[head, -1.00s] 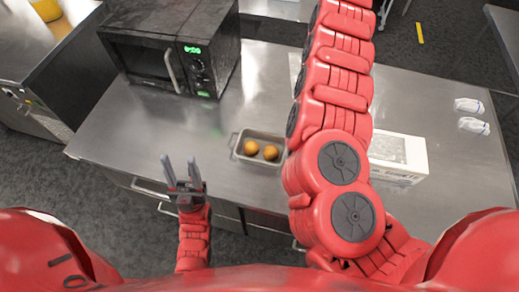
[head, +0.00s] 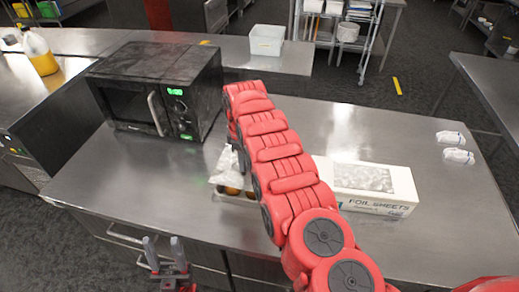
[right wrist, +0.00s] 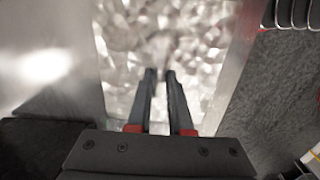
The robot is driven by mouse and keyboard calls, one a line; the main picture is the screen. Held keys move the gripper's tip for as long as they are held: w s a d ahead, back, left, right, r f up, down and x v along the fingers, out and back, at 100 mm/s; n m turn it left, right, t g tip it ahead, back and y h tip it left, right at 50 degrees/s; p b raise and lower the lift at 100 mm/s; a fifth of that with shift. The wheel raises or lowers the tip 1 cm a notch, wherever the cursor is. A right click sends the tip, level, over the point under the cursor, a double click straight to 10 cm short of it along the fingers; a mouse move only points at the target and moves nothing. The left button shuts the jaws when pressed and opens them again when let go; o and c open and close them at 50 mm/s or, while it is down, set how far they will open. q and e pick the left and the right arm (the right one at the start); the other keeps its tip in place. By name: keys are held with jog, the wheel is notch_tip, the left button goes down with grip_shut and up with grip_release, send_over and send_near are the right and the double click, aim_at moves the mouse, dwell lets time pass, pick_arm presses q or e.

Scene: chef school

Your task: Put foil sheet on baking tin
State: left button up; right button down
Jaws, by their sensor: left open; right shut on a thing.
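The baking tin (head: 236,197) is on the steel counter, partly covered by my right arm, with round brown items in it. A crinkled silver foil sheet (head: 225,164) shows just behind and over the tin's far part. My right gripper is mostly hidden behind its arm in the head view. In the right wrist view my right gripper (right wrist: 160,76) is shut on the foil sheet (right wrist: 195,35), which spreads out beyond the fingertips. Whether the foil touches the tin is unclear. My left gripper (head: 162,246) is open and empty at the counter's front edge.
A black microwave (head: 155,85) stands left of the tin. The foil sheets box (head: 372,187) stands right of my right arm. Two small white items (head: 455,146) lie at the far right. The counter between box and right edge is clear.

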jog(key=shift+s+a+f, duration=0.2)
jog(key=shift+a+f, duration=0.1)
jog(key=shift+f, duration=0.25)
notch_tip(320, 180, down, 5)
jog(key=b, duration=0.4)
jog(key=shift+f, duration=0.2)
dwell(1.0)
jog(key=shift+f, duration=0.55)
dwell(0.9)
jog(key=c, duration=0.7)
grip_release()
jog(key=shift+c, duration=0.2)
